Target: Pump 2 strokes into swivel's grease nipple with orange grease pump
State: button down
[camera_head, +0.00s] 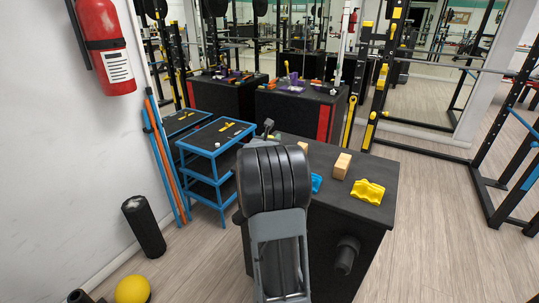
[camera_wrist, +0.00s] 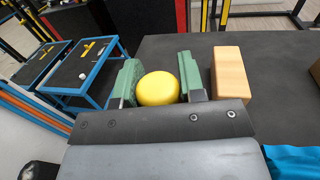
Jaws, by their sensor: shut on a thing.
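In the wrist view, my gripper (camera_wrist: 157,88) has its two green finger pads on either side of a yellow round thing (camera_wrist: 158,89) and is shut on it. Only its smooth rounded top shows; what lies below is hidden. I cannot clearly make out an orange grease pump or a swivel with a grease nipple in either view.
A black-topped bench (camera_head: 375,165) bears a wooden block (camera_head: 342,166), a yellow shaped piece (camera_head: 368,191) and a blue piece (camera_head: 316,182). A blue-framed cart (camera_head: 218,138) stands left of it. Black cabinets (camera_head: 300,108) with small coloured items stand behind.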

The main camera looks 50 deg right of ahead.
jog(key=shift+r, duration=0.15)
jog(key=r, duration=0.3)
jog(key=shift+s+r+p, duration=0.3)
jog(key=shift+r, duration=0.1)
jog(key=s+r+b, duration=0.1)
jog(key=s+r, duration=0.8)
jog(key=s, duration=0.4)
jog(key=shift+s+a, duration=0.2)
jog(key=shift+s, duration=0.05)
